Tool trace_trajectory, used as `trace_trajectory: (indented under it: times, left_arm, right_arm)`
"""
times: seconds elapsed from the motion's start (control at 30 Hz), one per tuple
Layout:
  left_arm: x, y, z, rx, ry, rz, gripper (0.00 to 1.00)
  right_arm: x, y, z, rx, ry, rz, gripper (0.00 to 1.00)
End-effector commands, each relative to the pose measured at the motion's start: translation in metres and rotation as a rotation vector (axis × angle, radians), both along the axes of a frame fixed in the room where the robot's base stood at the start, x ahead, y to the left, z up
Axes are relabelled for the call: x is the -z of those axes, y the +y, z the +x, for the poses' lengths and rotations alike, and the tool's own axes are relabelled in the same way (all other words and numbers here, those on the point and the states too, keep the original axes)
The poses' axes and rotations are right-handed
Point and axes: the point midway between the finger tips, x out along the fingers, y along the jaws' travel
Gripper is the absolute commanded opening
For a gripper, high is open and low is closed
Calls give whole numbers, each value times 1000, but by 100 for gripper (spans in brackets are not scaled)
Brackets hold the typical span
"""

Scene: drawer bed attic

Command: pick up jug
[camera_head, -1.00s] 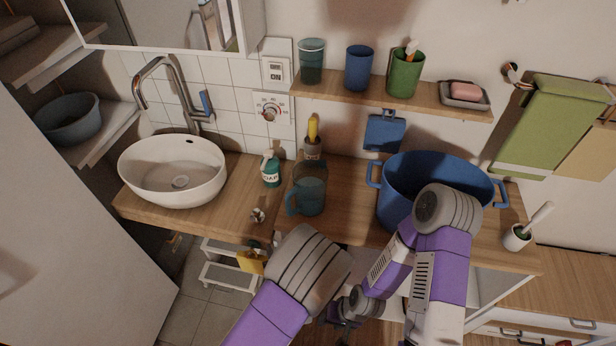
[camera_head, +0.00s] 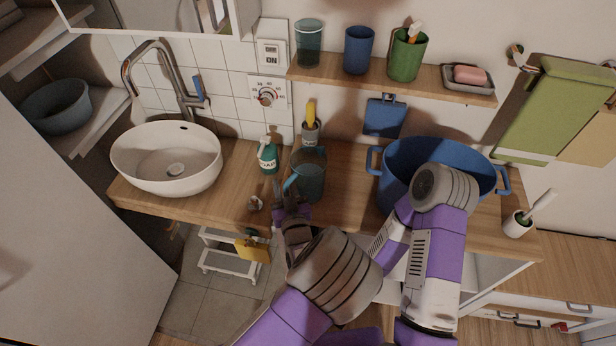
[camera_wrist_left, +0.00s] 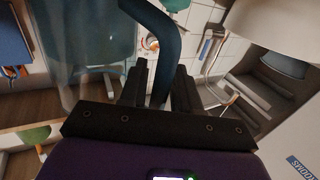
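The jug (camera_head: 310,180) is translucent teal with a handle on its left side. It stands upright on the wooden counter, left of the blue pot. My left gripper (camera_head: 289,196) is at the jug's handle side, near the counter's front edge. In the left wrist view, the jug's body (camera_wrist_left: 95,45) fills the upper left, and its blue handle (camera_wrist_left: 165,50) runs down between my left fingers (camera_wrist_left: 160,88). The fingers are apart, with the handle between them; whether they touch it is hard to tell. My right arm shows in the head view, but its gripper is hidden.
The large blue pot (camera_head: 400,175) stands right of the jug. A soap bottle (camera_head: 268,155) and a brush holder (camera_head: 310,133) are close to the jug, left and behind. The white basin (camera_head: 150,170) is farther left. A shelf with cups (camera_head: 430,80) hangs above.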

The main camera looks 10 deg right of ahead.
Motion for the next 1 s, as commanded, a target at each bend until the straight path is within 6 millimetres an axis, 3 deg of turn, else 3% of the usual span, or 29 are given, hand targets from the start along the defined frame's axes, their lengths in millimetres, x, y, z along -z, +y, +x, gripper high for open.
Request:
trace_trajectory:
  times: [0.2,0.43,0.8,1.0]
  left_arm:
    - [0,0,1,1,1,1,32]
    - [0,0,1,1,0,1,0]
    - [-3,0,1,1,-1,-1,0]
    - [-35,-1,1,2,-5,-5,0]
  right_arm:
    - [0,0,0,0,0,0,43]
    - [0,0,0,0,0,0,43]
    - [-1,0,0,0,0,0,43]
    - [-11,0,0,0,0,0,43]
